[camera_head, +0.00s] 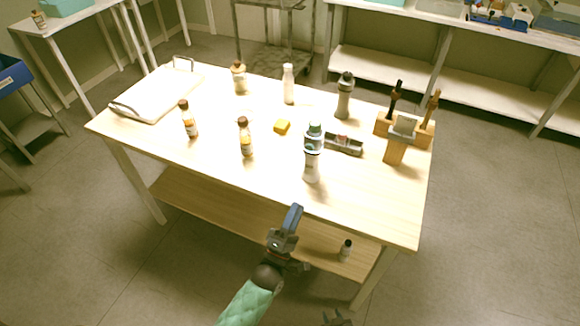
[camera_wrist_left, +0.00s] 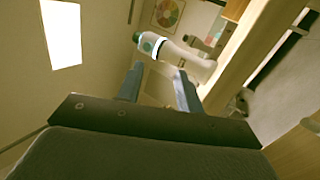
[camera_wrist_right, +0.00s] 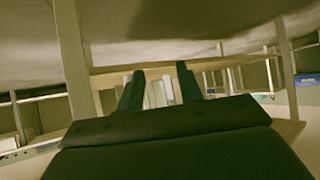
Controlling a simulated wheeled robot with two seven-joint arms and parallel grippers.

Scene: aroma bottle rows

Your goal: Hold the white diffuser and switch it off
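The white diffuser (camera_head: 312,167), a white bottle with a green top, stands upright near the front edge of the table. In the left wrist view the diffuser (camera_wrist_left: 180,54) appears sideways, just beyond the fingertips. My left gripper (camera_head: 291,219) is in front of the table edge, below and apart from the diffuser. Its fingers are spread and empty in the left wrist view (camera_wrist_left: 157,80). My right gripper (camera_head: 337,317) barely shows at the bottom edge of the head view. Its fingers are apart and empty in the right wrist view (camera_wrist_right: 159,76). The diffuser's switch cannot be made out.
A white tray (camera_head: 160,92) lies left. A small bottle (camera_head: 345,250) sits on the lower shelf.

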